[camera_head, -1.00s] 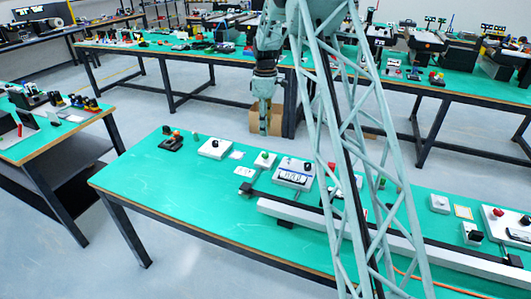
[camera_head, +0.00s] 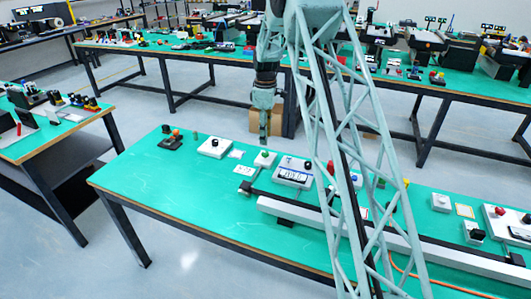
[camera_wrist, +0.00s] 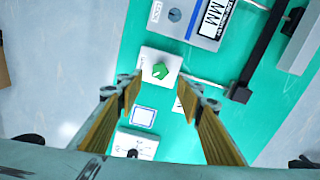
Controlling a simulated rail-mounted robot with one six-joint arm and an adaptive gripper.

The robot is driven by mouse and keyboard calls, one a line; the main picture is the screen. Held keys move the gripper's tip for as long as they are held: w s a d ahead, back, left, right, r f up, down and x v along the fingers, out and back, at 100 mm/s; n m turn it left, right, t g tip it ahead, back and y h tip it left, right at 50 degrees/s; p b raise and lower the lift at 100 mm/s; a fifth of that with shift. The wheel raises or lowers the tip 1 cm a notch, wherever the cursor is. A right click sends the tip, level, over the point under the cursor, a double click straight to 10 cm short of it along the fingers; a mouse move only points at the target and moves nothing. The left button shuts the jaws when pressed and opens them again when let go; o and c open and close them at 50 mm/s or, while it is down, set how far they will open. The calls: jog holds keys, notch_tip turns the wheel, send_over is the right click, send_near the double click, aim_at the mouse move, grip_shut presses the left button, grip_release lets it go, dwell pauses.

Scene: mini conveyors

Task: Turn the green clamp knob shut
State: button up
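The green clamp knob (camera_wrist: 160,71) sits on a small white base (camera_wrist: 150,60) and lies ahead of my fingertips in the wrist view, between their lines. In the head view the knob (camera_head: 264,154) is on the green table, behind the near rail. My gripper (camera_head: 264,138) hangs above it, pointing down. In the wrist view my gripper (camera_wrist: 163,95) has its two yellow-padded fingers wide apart with nothing between them. It appears to be above the knob and apart from it.
A grey instrument box (camera_head: 294,172) stands right of the knob. A white box with a dark knob (camera_head: 214,147) stands to the left. A long pale rail (camera_head: 340,225) runs along the table. The table's left front (camera_head: 160,200) is clear.

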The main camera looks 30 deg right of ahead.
aim_at(265, 152)
jog(key=shift+f+b, duration=0.85)
jog(key=shift+f, duration=3.4)
jog(key=shift+c, duration=0.4)
jog(key=c, duration=0.8)
